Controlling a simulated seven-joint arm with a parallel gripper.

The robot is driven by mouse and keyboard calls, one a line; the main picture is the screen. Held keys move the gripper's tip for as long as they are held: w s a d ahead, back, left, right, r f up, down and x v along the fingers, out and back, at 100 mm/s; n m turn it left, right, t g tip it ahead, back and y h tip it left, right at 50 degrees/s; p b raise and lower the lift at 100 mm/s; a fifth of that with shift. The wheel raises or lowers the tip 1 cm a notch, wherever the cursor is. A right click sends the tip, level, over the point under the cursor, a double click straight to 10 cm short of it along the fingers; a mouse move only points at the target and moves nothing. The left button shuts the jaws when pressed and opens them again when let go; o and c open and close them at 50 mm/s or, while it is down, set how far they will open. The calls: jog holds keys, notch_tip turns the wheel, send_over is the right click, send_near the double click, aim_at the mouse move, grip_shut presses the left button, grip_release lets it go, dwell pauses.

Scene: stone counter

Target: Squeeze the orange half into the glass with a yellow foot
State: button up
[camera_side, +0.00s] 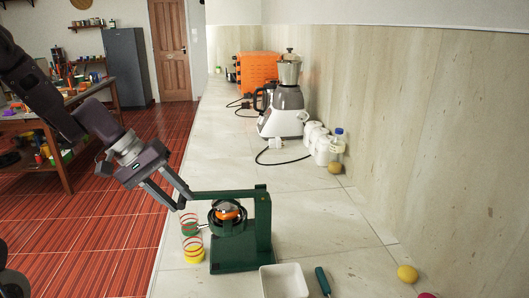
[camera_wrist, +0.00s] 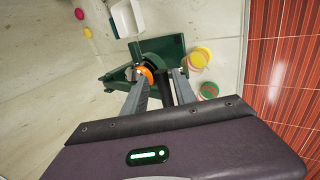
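A green press (camera_side: 262,225) stands on the counter, its lever (camera_side: 225,194) roughly level. The orange half (camera_side: 228,212) sits in its round holder; it also shows in the wrist view (camera_wrist: 147,75). The glass with a yellow foot (camera_side: 194,252) stands left of the press, apart from the holder; it also shows in the wrist view (camera_wrist: 200,58). My gripper (camera_side: 185,201) is at the lever's free end. In the wrist view my fingers (camera_wrist: 163,73) are spread on both sides of a black handle (camera_wrist: 168,92), seemingly not clamped on it.
A second glass with red rings and a green foot (camera_side: 188,222) stands behind the yellow-footed one. A white tray (camera_side: 284,281), a green-handled tool (camera_side: 323,281) and a yellow ball (camera_side: 407,274) lie to the right. A blender (camera_side: 285,105) stands farther back. The counter's left edge is near the glasses.

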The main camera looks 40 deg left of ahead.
jog(key=shift+v, duration=2.55)
jog(key=s+d+r+m+g+y, duration=0.1)
jog(key=s+d+r+m, duration=0.3)
jog(key=s+d, duration=0.4)
jog(key=s+d+m+t+y, duration=0.1)
jog(key=s+d+m+y, duration=0.2)
jog(key=s, duration=0.7)
jog(key=shift+d+m+t+y, duration=0.2)
jog(key=shift+m+t+y, duration=0.2)
jog(key=shift+m, duration=0.6)
jog(key=shift+c, duration=0.4)
